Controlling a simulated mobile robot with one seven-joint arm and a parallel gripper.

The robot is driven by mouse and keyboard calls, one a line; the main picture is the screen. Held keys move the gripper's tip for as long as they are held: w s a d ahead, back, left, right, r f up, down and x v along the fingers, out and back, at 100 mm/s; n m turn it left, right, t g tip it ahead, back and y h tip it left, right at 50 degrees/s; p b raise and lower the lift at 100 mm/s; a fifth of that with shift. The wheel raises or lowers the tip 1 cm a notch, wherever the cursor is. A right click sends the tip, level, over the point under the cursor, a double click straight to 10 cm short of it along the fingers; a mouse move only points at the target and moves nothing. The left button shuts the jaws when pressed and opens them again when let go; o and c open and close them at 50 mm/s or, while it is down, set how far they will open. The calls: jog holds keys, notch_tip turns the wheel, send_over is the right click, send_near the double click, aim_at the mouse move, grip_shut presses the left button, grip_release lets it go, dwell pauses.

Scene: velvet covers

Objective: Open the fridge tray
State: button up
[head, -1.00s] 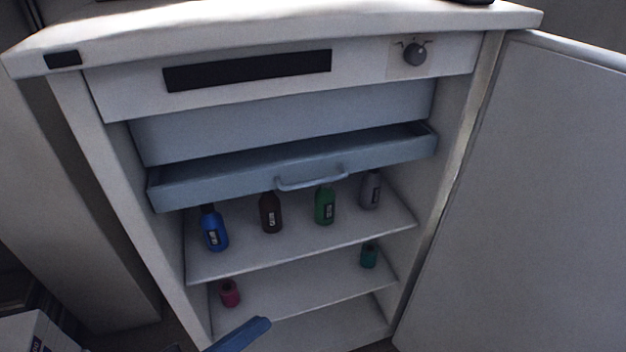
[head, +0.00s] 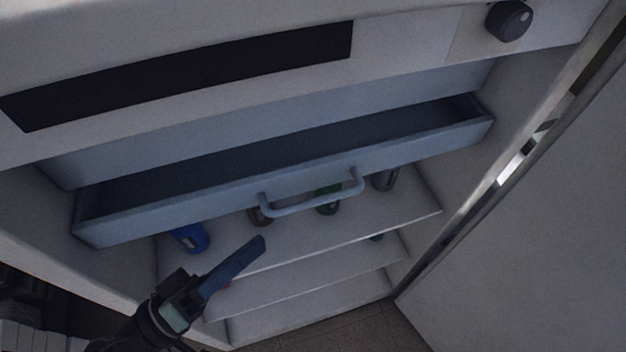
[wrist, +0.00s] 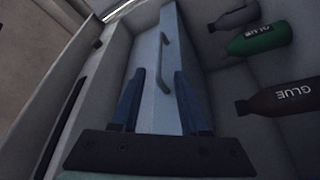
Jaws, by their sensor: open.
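The fridge tray (head: 420,150) is a pale blue-grey drawer under the top panel. It stands partly pulled out, and its dark inside shows. Its bar handle (head: 312,204) is on the front face; it also shows in the wrist view (wrist: 165,62). My gripper (head: 262,240) is below and to the left of the handle in the head view, apart from it. In the wrist view the two blue fingers of my gripper (wrist: 158,100) are spread and empty, with the tray front between and beyond them. In the head view only one finger shows clearly.
A blue bottle (head: 192,238), a dark brown bottle (head: 260,214), a green bottle (head: 328,203) and a grey bottle (head: 385,180) stand on the shelf below the tray. The fridge door (head: 530,260) is open at the right. A dark knob (head: 508,20) is on the top panel.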

aim_at(313, 201)
jog(key=p+x, duration=0.2)
jog(key=x, duration=0.9)
jog(key=shift+d+r+p, duration=0.15)
jog(key=shift+d+p, duration=0.1)
jog(key=shift+p, duration=0.1)
grip_shut()
dwell(0.8)
